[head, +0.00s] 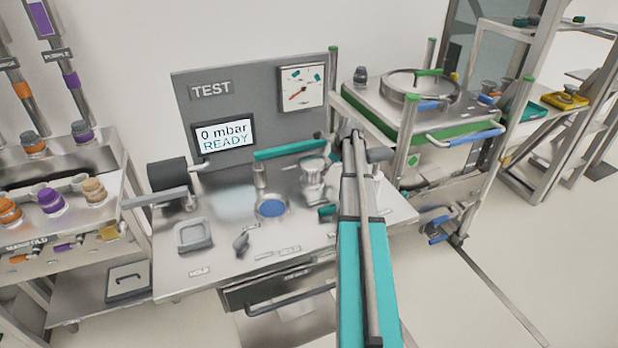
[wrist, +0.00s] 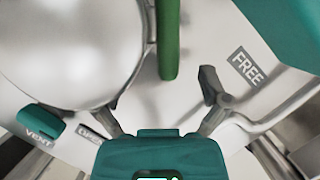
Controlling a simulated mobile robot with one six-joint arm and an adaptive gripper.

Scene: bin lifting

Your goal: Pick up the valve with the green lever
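In the wrist view a long green lever (wrist: 168,42) runs down from the top edge, beside a large round metal body (wrist: 70,45) that is cut off at the left. My gripper (wrist: 163,102) is open and empty, its fingers spread wide to either side, with the lever's end just ahead of the gap and apart from the palm. In the head view a silver valve-like body (head: 312,182) stands on the test bench, left of my teal arm, which hides part of the area around it. My fingertips are hard to make out there.
The test bench (head: 215,270) has a teal bar handle (head: 290,149), a blue disc (head: 271,208) and a square tray (head: 194,236). A cart (head: 375,100) with a metal ring stands to the right, a fittings rack (head: 75,222) to the left. A FREE label (wrist: 246,67) shows near my fingers.

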